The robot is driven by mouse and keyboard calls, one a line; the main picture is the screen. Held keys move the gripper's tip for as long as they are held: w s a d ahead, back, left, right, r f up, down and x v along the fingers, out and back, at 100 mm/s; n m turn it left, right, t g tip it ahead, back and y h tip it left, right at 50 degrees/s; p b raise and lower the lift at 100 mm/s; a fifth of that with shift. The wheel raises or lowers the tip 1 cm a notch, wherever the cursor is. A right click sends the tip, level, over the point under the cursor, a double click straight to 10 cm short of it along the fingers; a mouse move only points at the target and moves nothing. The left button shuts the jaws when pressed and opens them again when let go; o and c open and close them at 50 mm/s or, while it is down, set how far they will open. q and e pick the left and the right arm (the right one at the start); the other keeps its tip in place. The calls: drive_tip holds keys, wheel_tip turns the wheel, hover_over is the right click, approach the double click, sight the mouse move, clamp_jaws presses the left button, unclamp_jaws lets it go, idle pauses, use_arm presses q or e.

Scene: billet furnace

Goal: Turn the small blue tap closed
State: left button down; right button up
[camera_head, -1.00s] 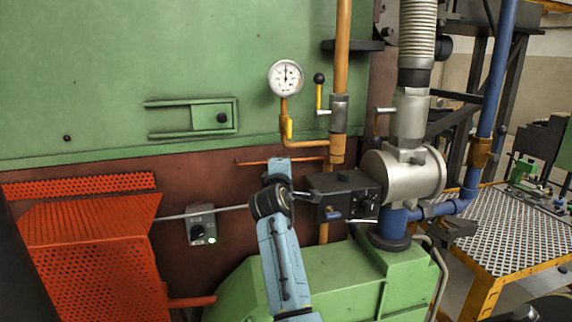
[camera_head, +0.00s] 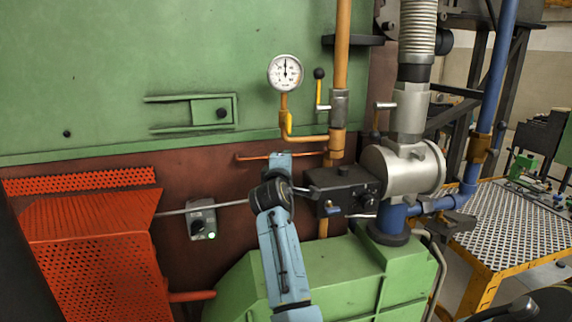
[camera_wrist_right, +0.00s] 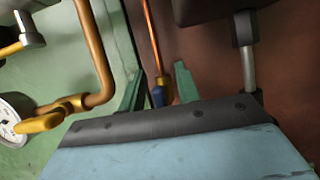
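The small blue tap (camera_wrist_right: 158,97) shows in the right wrist view, at the end of a brass fitting on a thin copper pipe. My right gripper (camera_wrist_right: 159,80) has one green finger on each side of it, with gaps visible; I see no clear contact. The gripper body hides the tap's lower part. In the head view my right gripper (camera_head: 280,161) is in front of the thin copper pipe (camera_head: 305,154), and its fingers and the tap behind it are hidden. My left gripper is not in view.
A black box (camera_head: 340,190) with a small blue part on its front is close to the right of my gripper. A gauge (camera_head: 285,72) and yellow handle (camera_head: 287,122) are above. A red perforated guard (camera_head: 90,250) stands left, a green housing (camera_head: 335,265) below.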

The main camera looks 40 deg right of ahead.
drive_tip(key=b+v, duration=0.2)
drive_tip(key=v, duration=1.1)
drive_tip(key=shift+a, duration=0.2)
drive_tip(key=shift+s+r, duration=0.1)
